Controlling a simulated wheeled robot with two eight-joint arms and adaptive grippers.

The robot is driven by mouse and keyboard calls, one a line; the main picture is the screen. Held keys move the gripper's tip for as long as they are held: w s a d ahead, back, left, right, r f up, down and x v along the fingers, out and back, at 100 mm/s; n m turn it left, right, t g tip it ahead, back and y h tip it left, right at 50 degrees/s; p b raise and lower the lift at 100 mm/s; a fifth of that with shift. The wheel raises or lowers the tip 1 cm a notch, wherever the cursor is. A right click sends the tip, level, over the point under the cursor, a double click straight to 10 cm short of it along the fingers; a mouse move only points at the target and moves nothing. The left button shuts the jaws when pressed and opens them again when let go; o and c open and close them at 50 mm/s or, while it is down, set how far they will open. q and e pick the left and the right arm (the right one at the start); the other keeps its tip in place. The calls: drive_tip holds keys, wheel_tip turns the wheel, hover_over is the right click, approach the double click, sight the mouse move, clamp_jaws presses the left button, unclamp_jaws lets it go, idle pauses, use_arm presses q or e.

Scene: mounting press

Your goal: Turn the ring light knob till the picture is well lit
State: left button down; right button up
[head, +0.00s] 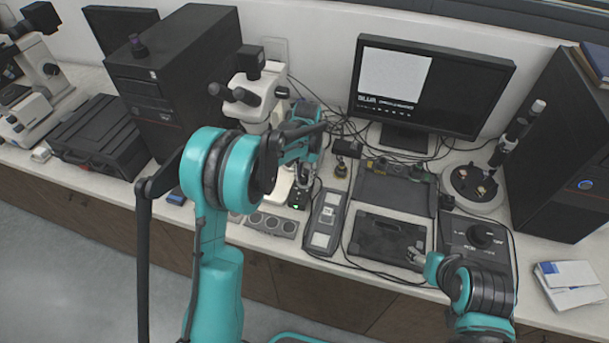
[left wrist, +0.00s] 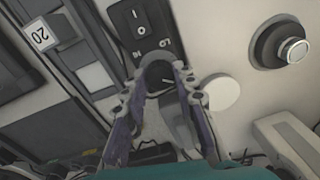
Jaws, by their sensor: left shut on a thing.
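The ring light control box (left wrist: 150,30) is a small black box with a rocker switch and white dial numbers, seen at the top of the left wrist view. Its black knob (left wrist: 158,70) sits between my left fingertips and is partly covered by them. My left gripper (left wrist: 164,82) is shut on this knob. In the head view the left gripper (head: 301,184) reaches down at the box, and the knob is hidden. The monitor (head: 430,85) shows a nearly white picture on a dark screen, with "BLUR" below it. My right gripper (head: 416,256) hangs over a black tray; its finger opening is unclear.
A microscope (head: 258,92) stands behind the left gripper. A black tray (head: 375,240) and a box with a large knob (head: 478,240) lie right. Cables run between them.

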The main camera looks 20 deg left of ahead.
sight(305, 178)
idle(0.5)
use_arm(q)
drive_tip(key=c, duration=1.2)
unclamp_jaws()
wheel_tip(305, 178, up, 12)
drive_tip(key=shift+d, duration=0.15)
idle(0.4)
